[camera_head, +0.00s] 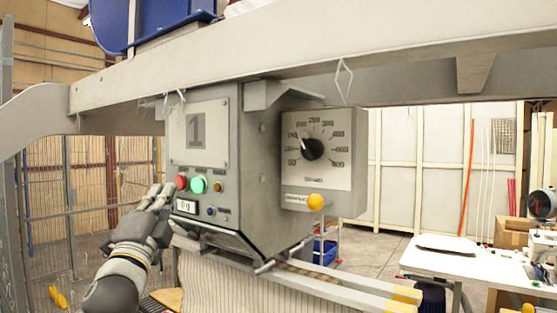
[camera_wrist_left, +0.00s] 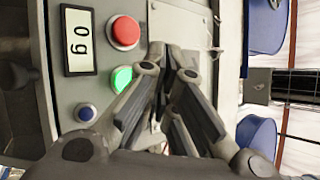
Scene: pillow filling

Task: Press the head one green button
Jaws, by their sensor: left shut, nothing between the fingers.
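The head one panel, marked with a large 1 (camera_head: 195,130), is on the grey machine box. Its lit green button (camera_head: 198,185) sits between a red button (camera_head: 181,182) on the left and a small orange one (camera_head: 217,187) on the right. My left gripper (camera_head: 162,192) is shut and empty at the panel's left side, close to the red button. In the left wrist view my fingers (camera_wrist_left: 167,52) reach over the panel beside the green button (camera_wrist_left: 122,78), and one finger hides part of its edge. Contact with it cannot be told. My right gripper is not in view.
A weight display (camera_wrist_left: 79,40) reading 0 g and a blue button (camera_wrist_left: 85,112) lie near the green one. A dial box (camera_head: 313,150) with a yellow knob (camera_head: 315,201) juts out on the right. A grey beam (camera_head: 300,50) runs overhead. A white table (camera_head: 470,262) stands at right.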

